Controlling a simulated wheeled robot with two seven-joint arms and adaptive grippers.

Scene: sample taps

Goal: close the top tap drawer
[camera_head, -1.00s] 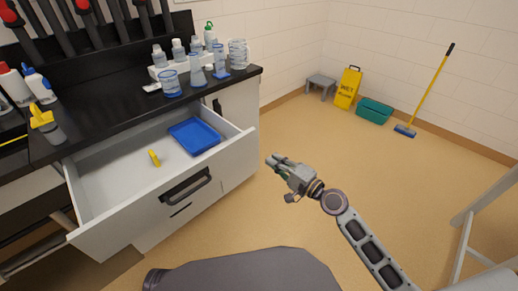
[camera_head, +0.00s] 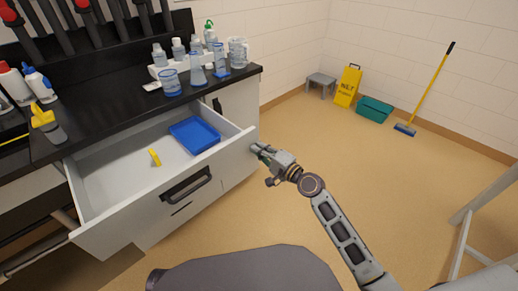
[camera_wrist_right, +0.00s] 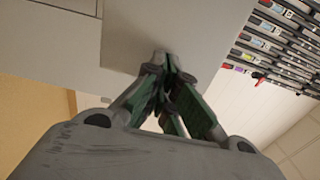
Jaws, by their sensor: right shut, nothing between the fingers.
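The top tap drawer (camera_head: 112,232) is a white drawer with a black handle (camera_head: 186,185), pulled well out below the black counter. Inside it are a blue tray (camera_head: 194,134) and a small yellow object (camera_head: 154,157). My right gripper (camera_head: 258,148) is shut and empty, its fingertips at the right end of the drawer front. In the right wrist view the shut fingers (camera_wrist_right: 165,65) point at a pale grey panel (camera_wrist_right: 165,25); whether they touch it I cannot tell. My left gripper is not in view.
The black counter (camera_head: 110,122) above carries several bottles and beakers, with a clear blue-tinted beaker (camera_head: 171,82) near its edge. A grey stool (camera_head: 321,82), a yellow wet-floor sign (camera_head: 348,86), a teal bin (camera_head: 375,107) and a broom (camera_head: 405,129) stand by the far wall. The middle floor is clear.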

